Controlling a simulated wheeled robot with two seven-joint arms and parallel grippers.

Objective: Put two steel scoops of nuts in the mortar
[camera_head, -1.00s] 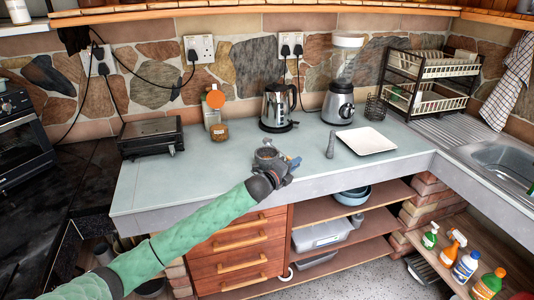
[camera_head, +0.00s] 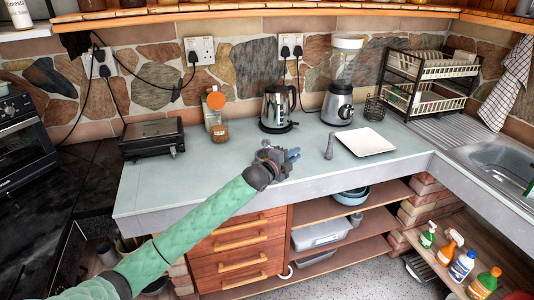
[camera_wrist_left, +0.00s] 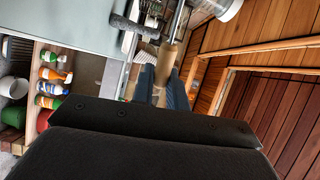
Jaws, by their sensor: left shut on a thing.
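My left gripper (camera_head: 290,154) is above the front middle of the counter. In the left wrist view its blue fingers (camera_wrist_left: 163,80) are shut on a tan handle (camera_wrist_left: 168,57) with a bright metal shaft beyond it, apparently the steel scoop; its bowl is not clear. In the head view the scoop cannot be told apart from the gripper. The mortar is largely or wholly hidden behind my gripper. A grey pestle (camera_head: 329,147) stands upright to the right. A small jar with brown contents, apparently nuts (camera_head: 220,133), stands behind and left. My right gripper is out of view.
A white square plate (camera_head: 366,142) lies right of the pestle. A kettle (camera_head: 276,108) and blender (camera_head: 339,104) stand at the back, a black toaster-like appliance (camera_head: 152,138) at the left. A dish rack (camera_head: 428,80) and sink (camera_head: 505,165) are right. The counter's left front is clear.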

